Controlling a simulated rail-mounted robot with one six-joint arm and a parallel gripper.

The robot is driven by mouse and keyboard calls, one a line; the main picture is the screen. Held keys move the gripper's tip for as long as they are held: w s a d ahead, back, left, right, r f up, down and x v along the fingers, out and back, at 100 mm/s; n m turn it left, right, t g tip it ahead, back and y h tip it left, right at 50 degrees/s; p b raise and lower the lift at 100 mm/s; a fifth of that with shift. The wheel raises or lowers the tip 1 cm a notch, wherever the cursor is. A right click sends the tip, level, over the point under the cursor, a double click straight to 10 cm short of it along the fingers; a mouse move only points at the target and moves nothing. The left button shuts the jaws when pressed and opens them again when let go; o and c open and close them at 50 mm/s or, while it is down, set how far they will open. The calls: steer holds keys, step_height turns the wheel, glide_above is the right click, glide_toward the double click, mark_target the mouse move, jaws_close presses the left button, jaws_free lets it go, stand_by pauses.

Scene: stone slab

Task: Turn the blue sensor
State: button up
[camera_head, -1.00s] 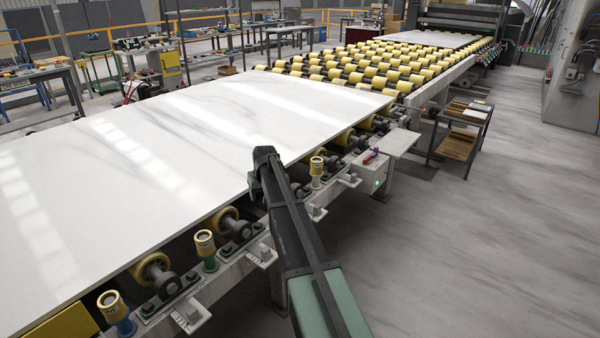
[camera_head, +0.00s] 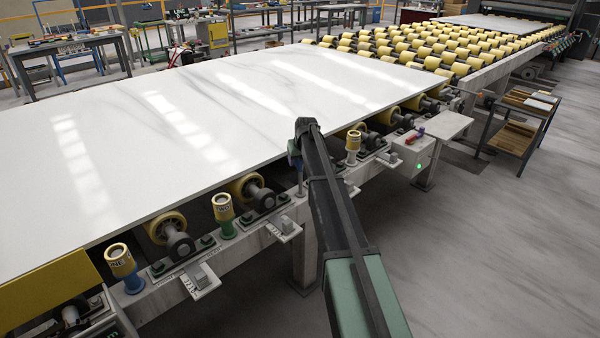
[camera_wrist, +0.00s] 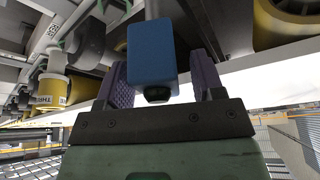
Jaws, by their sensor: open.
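The blue sensor (camera_wrist: 151,52) is a blue block on a grey stalk, with a dark round part at its end. In the wrist view it lies between the two purple fingers of my gripper (camera_wrist: 163,82). The fingers are apart, with a visible gap on the right side; I cannot tell whether the left finger touches the block. In the head view my gripper (camera_head: 300,138) is at the slab's near edge, over the roller frame. Its fingers and most of the sensor are hidden there by my dark arm link.
The white stone slab (camera_head: 205,120) lies beside my gripper on yellow rollers. Yellow-topped posts (camera_head: 353,142) line the frame, one with a blue base (camera_head: 132,284).

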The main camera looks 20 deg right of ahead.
steer(key=shift+w+f, duration=0.15)
steer(key=shift+f, duration=0.3)
steer(key=shift+r, duration=0.15)
steer(key=c, duration=0.9)
steer(key=n+y, duration=0.2)
steer(key=n, duration=0.3)
steer(key=shift+a, duration=0.1)
steer(key=shift+c, duration=0.2)
steer(key=o, duration=0.9)
steer(key=shift+o, duration=0.2)
steer(key=shift+r, duration=0.1)
